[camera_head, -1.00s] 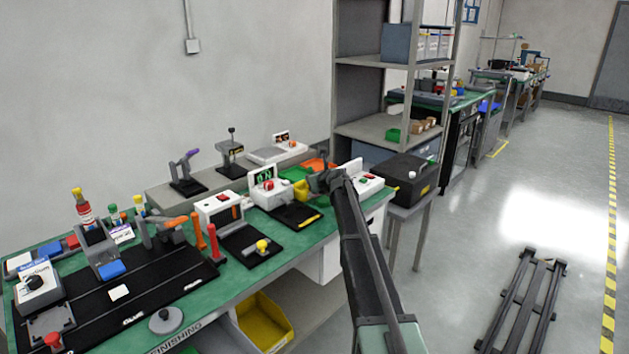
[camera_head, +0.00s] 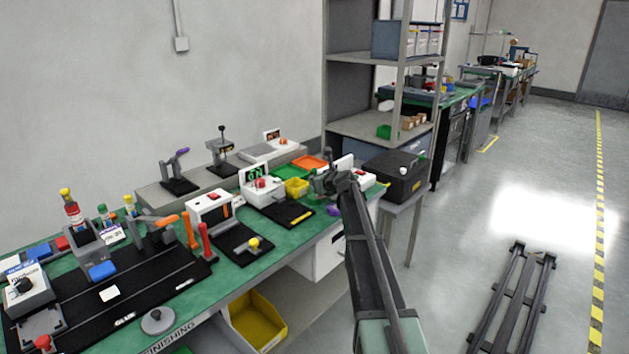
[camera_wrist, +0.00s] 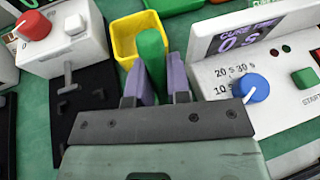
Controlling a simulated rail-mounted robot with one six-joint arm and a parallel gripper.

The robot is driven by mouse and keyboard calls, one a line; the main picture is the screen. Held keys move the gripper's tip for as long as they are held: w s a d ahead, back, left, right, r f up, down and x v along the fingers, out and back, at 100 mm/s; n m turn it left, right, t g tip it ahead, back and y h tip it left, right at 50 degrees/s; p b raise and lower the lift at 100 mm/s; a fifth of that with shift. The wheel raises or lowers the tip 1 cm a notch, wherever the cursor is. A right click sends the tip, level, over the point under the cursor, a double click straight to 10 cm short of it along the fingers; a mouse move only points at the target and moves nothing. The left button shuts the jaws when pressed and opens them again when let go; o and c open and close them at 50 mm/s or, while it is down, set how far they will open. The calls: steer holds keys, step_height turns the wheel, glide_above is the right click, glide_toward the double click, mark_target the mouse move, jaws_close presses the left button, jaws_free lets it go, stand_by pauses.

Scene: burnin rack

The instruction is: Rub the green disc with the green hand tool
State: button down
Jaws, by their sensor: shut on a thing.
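My gripper (camera_wrist: 155,80) has two purple fingers, shut on the green hand tool (camera_wrist: 151,50), a rounded green bar standing up between them in the wrist view. In the head view my gripper (camera_head: 333,208) is over the right part of the green-topped bench, and the tool in it cannot be made out. No green disc can be clearly told in either view.
A yellow bin (camera_wrist: 124,40) stands just beyond the tool. A white cure-time box (camera_wrist: 250,75) with a blue knob is close on the right. A white box with a red knob (camera_wrist: 34,26) is on the left. A green tray (camera_head: 291,172) lies behind.

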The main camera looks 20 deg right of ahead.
step_height(320, 180, up, 9)
steer(key=p, duration=0.9)
steer(key=shift+r, duration=0.15)
stand_by(0.5)
